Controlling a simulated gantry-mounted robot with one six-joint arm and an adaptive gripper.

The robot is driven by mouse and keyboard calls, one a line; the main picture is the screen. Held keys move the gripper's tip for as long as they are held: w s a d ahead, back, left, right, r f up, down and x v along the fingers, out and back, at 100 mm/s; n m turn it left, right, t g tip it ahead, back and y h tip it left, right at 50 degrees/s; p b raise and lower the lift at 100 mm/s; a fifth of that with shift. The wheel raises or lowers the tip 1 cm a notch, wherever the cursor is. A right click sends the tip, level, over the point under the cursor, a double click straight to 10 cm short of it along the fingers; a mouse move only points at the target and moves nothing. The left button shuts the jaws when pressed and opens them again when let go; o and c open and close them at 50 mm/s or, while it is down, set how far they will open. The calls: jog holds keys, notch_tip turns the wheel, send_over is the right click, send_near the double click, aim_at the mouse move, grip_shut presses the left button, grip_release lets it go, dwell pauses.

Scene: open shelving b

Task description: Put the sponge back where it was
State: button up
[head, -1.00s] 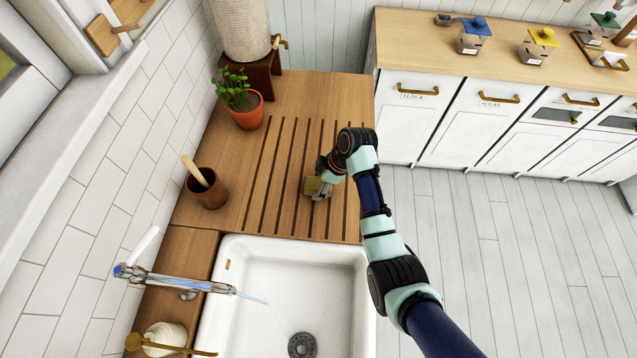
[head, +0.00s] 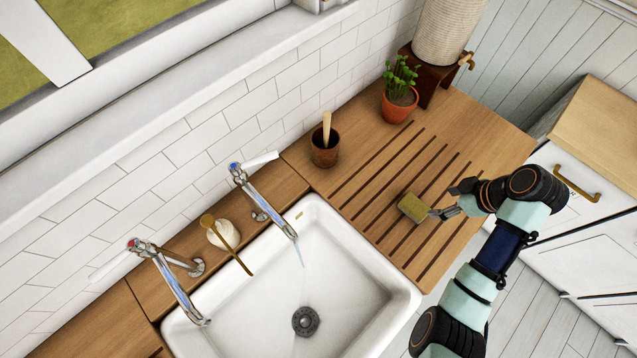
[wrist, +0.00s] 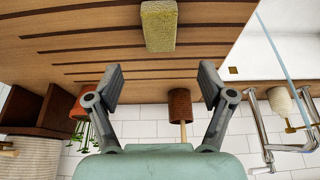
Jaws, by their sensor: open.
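The sponge (head: 412,207), a yellow-green block, lies on the grooved wooden draining board (head: 372,190), right of the sink. My gripper (head: 447,212) is just to the right of the sponge, open and empty. In the wrist view the sponge (wrist: 158,26) is beyond the tips of my two spread fingers (wrist: 162,80), with a gap between them and it. Nothing hides the sponge in the head view.
The white sink (head: 372,312) is at lower left of the board, with two taps (head: 265,200) behind it. A brown cup (head: 325,155) with a wooden handle and a potted plant (head: 399,104) stand along the wall side. Free board surrounds the sponge.

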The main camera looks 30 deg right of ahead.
jog(key=w+a+r+m+t+h, duration=0.1)
jog(key=w+a+r+t, duration=0.15)
jog(key=w+a, duration=0.7)
jog(key=w+a+r+t+h, duration=0.15)
jog(key=w+a+r, duration=0.35)
jog(key=a, duration=0.8)
jog(key=a+r+t, duration=0.1)
jog(key=a+r, duration=0.2)
jog(key=a, duration=0.3)
jog(key=s+a+r+m+t+y, duration=0.1)
jog(key=a+r+t, duration=0.1)
jog(key=a, duration=0.5)
jog(key=a+r+m+t, duration=0.1)
jog(key=a+r, duration=0.3)
jog(key=a, duration=0.2)
jog(key=shift+s+a, duration=0.2)
jog(key=shift+s, duration=0.05)
